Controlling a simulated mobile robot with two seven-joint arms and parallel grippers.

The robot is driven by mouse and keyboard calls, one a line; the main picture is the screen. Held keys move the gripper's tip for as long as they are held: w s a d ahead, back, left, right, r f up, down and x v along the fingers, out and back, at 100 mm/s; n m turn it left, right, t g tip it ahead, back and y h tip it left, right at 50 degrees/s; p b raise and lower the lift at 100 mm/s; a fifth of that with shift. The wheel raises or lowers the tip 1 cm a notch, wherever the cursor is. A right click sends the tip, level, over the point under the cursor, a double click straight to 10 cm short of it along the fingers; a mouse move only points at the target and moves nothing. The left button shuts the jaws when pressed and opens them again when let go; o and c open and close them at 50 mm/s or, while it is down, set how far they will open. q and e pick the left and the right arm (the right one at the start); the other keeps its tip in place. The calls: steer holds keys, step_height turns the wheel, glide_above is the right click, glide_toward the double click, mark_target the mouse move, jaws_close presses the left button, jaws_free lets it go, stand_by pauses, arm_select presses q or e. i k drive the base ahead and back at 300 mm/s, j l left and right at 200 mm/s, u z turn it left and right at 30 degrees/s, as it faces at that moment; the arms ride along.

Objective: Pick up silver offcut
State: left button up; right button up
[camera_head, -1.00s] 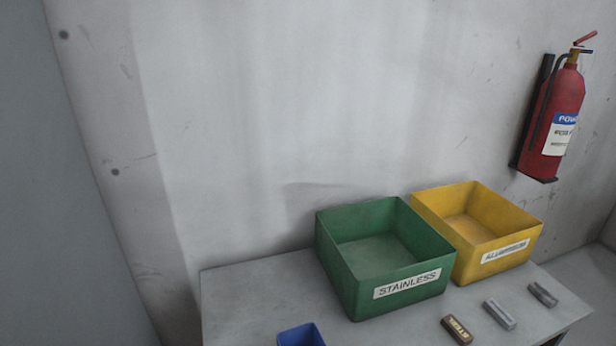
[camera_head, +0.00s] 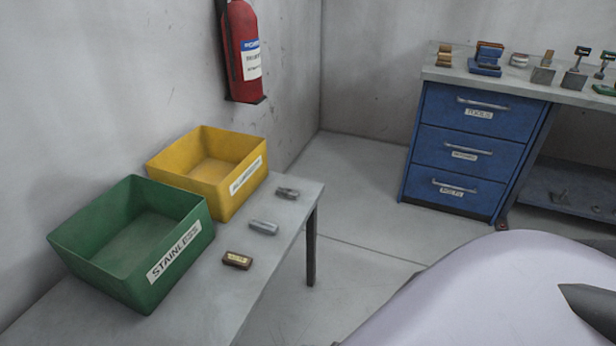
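Three small blocks lie in a row on the grey table (camera_head: 222,298), in front of the bins. The middle one is a light silver offcut (camera_head: 264,227). A darker grey offcut (camera_head: 286,193) lies beyond it, near the table's far right corner. A brown block (camera_head: 237,260) with a pale label lies nearer. The blocks are apart from each other.
An open green bin (camera_head: 179,262) marked STAINLESS and a yellow bin (camera_head: 240,185) stand on the table. A blue drawer cabinet (camera_head: 465,149) under a workbench is at the back right. Open floor (camera_head: 355,200) lies between them. A red fire extinguisher (camera_head: 240,40) hangs on the wall.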

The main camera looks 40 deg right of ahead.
mark_target(282, 191)
steer(key=i+l+z, duration=0.1)
steer(key=z, duration=0.35)
steer(key=i+l+z, duration=0.2)
steer(key=z, duration=0.25)
steer(key=i+z, duration=0.2)
steer(key=i+l+z, duration=0.2)
steer(key=l, duration=0.15)
steer(key=l+z, duration=0.2)
steer(key=i+l+z, duration=0.75)
steer(key=i, duration=0.35)
steer(key=i+l+u, duration=0.1)
steer(key=i+u, duration=0.3)
steer(key=i+l+u, duration=0.2)
steer(key=i+u, duration=0.35)
steer(key=u, duration=0.25)
steer(key=i+l+u, duration=0.1)
steer(key=u, duration=0.3)
steer(key=i+l+u, duration=0.1)
steer(key=u, duration=0.3)
steer(key=i, duration=0.05)
